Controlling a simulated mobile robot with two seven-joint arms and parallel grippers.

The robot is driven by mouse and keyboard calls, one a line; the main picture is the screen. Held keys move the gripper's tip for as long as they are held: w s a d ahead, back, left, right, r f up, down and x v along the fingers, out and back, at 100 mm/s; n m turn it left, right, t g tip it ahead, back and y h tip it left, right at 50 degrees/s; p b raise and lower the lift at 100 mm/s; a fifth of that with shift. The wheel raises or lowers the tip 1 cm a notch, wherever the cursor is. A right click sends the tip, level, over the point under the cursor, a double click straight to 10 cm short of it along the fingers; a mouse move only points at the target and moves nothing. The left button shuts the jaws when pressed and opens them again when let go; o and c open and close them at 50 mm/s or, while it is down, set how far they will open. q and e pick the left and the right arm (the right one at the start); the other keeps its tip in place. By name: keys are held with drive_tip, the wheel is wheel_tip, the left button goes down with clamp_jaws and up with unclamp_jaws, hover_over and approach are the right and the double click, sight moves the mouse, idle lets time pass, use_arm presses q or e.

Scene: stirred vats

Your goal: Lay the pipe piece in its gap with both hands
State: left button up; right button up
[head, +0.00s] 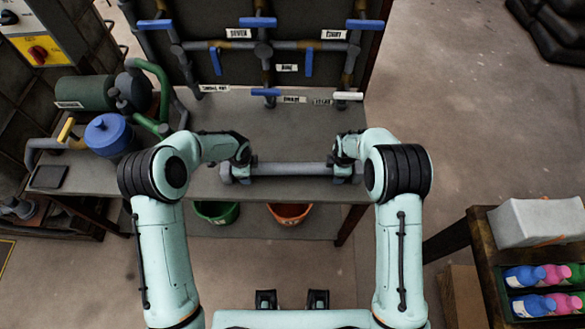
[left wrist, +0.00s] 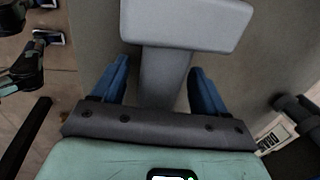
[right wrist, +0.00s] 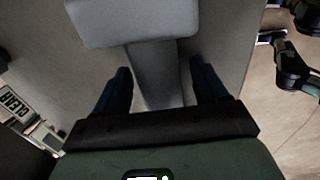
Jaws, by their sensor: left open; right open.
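The grey pipe piece (head: 290,169) lies level along the front edge of the bench, with a wider block at each end. My left gripper (head: 241,176) is at its left end and my right gripper (head: 345,175) at its right end. In the left wrist view the open blue fingers (left wrist: 157,85) stand on both sides of the pipe piece (left wrist: 165,75), with space at each side. The right wrist view shows the same: open fingers (right wrist: 162,82) straddle the pipe piece (right wrist: 155,70). I cannot make out its gap.
A panel of pipes with blue-handled valves (head: 263,46) stands behind the bench (head: 280,125). A blue-lidded vessel (head: 108,133) and a green tank (head: 85,92) are at left. A green bucket (head: 217,212) and an orange bucket (head: 289,214) stand below. The bench behind the pipe piece is clear.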

use_arm(q)
drive_tip(key=shift+f, duration=0.1)
use_arm(e)
drive_tip(key=shift+f, duration=0.1)
use_arm(q)
clamp_jaws()
use_arm(e)
clamp_jaws()
drive_tip(key=shift+w, duration=0.1)
